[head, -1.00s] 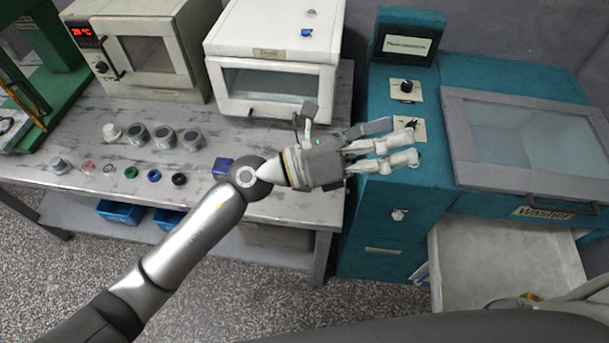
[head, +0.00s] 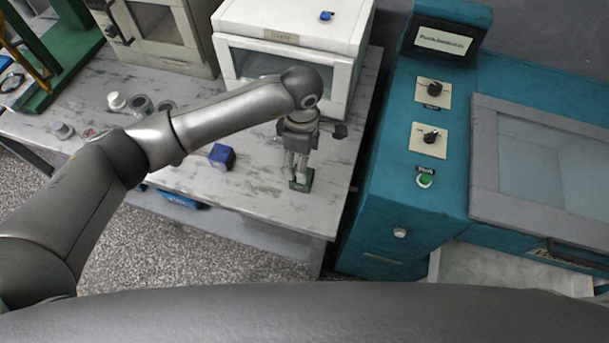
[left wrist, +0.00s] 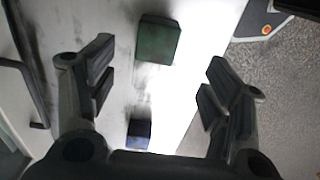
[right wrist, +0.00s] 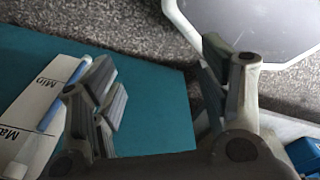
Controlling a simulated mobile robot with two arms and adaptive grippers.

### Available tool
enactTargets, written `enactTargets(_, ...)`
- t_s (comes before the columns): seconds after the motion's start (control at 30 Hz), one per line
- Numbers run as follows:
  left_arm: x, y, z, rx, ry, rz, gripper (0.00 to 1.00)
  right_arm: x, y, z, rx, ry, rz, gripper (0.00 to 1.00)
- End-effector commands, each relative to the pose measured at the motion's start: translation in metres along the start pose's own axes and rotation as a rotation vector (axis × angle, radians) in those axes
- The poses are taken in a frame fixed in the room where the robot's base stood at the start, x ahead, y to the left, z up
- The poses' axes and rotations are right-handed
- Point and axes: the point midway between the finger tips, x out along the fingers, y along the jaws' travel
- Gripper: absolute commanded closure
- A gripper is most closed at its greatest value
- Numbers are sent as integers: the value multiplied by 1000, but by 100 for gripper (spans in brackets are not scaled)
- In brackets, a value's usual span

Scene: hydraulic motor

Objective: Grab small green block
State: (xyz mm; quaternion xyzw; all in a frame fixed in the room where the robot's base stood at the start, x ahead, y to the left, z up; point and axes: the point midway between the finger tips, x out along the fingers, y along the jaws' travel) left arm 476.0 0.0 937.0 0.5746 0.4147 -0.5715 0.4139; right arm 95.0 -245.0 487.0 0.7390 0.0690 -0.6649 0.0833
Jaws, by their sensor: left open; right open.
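The small green block (head: 302,180) sits on the grey table near its right end. It also shows as a dark green cube in the left wrist view (left wrist: 158,40), upper middle. My left gripper (head: 297,168) points down close above the block, and its fingers partly cover it in the head view. In the left wrist view my left gripper (left wrist: 157,82) is open, with nothing between its fingers. My right gripper (right wrist: 162,85) is open and empty over a teal surface; it is not seen in the head view.
A blue block (head: 222,157) stands on the table left of the green one. A white oven-like box (head: 290,32) is behind my left gripper. The teal washer cabinet (head: 385,180) stands to the right. The table's front edge (head: 265,222) is close by.

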Motion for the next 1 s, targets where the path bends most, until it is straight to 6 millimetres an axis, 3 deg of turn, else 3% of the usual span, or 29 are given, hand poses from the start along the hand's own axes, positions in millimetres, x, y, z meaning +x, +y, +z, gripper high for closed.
enactTargets(0.1, 26, 0, 1, -2, -1, -2, 26, 14, -19, 15, 3, -19, -22, 30)
enactTargets(0.2, 37, 0, 1, 0, -3, 0, 26, 18, -27, 21, 3, -28, -31, 30)
enactTargets(0.37, 46, 0, 0, -2, -4, -1, 26, 22, -22, 16, 0, -21, -26, 30)
enactTargets(0.63, 87, 2, -2, -2, -5, 0, 26, 41, -9, 6, 2, -3, -9, 30)
enactTargets(0.9, 89, 3, -2, -1, -5, 1, 26, 40, -9, 7, 2, -4, -9, 30)
enactTargets(1.0, 89, 2, -2, -1, -5, 1, 39, 40, -9, 8, 2, -6, -9, 30)
